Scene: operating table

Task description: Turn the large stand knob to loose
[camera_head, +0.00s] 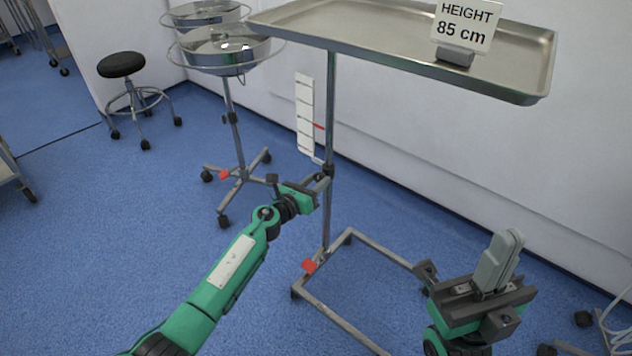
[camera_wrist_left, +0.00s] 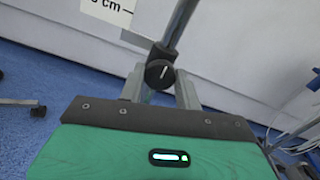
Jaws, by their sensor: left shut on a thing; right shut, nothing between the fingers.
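The instrument stand has a steel tray (camera_head: 390,45) on a grey pole (camera_head: 330,110). A large black knob (camera_wrist_left: 159,74) with a white line across it sits on the pole in the left wrist view. In the head view the dark knob area (camera_head: 328,171) is partly hidden by my left gripper. My left gripper (camera_head: 322,186) is at the knob, with its fingers (camera_wrist_left: 160,90) on either side of it and shut on it. My right gripper (camera_head: 505,250) is shut and empty, low at the right, apart from the stand.
A card reading "HEIGHT 85 cm" (camera_head: 466,24) stands on the tray. A white scale strip (camera_head: 305,115) with a red pointer is beside the pole. The stand's base frame (camera_head: 343,318) has a red pedal (camera_head: 309,266). A basin stand (camera_head: 232,130) and black stool (camera_head: 121,65) are behind left.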

